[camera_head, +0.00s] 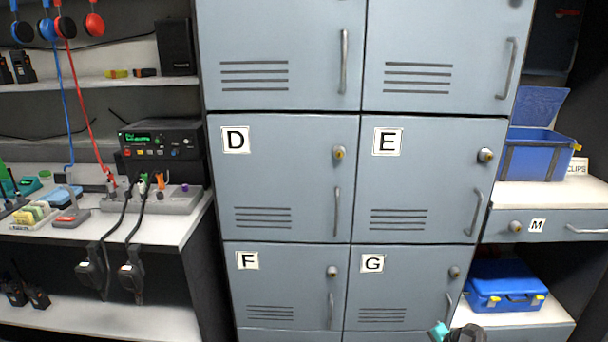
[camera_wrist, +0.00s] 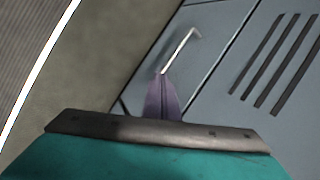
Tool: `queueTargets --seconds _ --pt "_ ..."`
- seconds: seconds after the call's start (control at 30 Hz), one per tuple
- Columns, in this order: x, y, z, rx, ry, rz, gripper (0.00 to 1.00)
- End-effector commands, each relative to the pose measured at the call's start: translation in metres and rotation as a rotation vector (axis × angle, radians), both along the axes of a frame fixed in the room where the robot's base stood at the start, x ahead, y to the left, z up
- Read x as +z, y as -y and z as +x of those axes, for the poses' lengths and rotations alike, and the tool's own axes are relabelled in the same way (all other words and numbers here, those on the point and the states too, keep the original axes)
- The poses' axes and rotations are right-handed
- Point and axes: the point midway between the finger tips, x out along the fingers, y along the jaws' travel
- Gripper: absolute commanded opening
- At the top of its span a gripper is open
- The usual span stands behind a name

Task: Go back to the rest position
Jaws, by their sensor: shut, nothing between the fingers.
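My gripper (camera_wrist: 162,84) shows in the wrist view as two purple fingers pressed together beyond a teal body with a dark grey edge. Nothing is between the fingers. Past the fingertips, a metal locker handle (camera_wrist: 181,48) runs up to the right on a blue-grey door; in the picture the tips meet its lower end, but I cannot tell whether they touch. In the head view only a small teal and dark part of my arm shows at the bottom edge, in front of the lower right lockers.
Blue-grey lockers D (camera_head: 285,180), E (camera_head: 425,160), F (camera_head: 285,290) and G (camera_head: 400,290) have shut doors. Drawer M (camera_head: 550,226) is shut, with an open blue box (camera_head: 535,155) above and a closed blue case (camera_head: 505,287) below. An equipment shelf (camera_head: 100,322) stands left.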

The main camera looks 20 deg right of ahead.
Motion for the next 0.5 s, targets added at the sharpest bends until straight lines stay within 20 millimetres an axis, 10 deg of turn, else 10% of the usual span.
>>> queueTargets --seconds 0.5 --pt "-0.015 -0.195 0.004 0.405 -0.193 0.007 0.0"
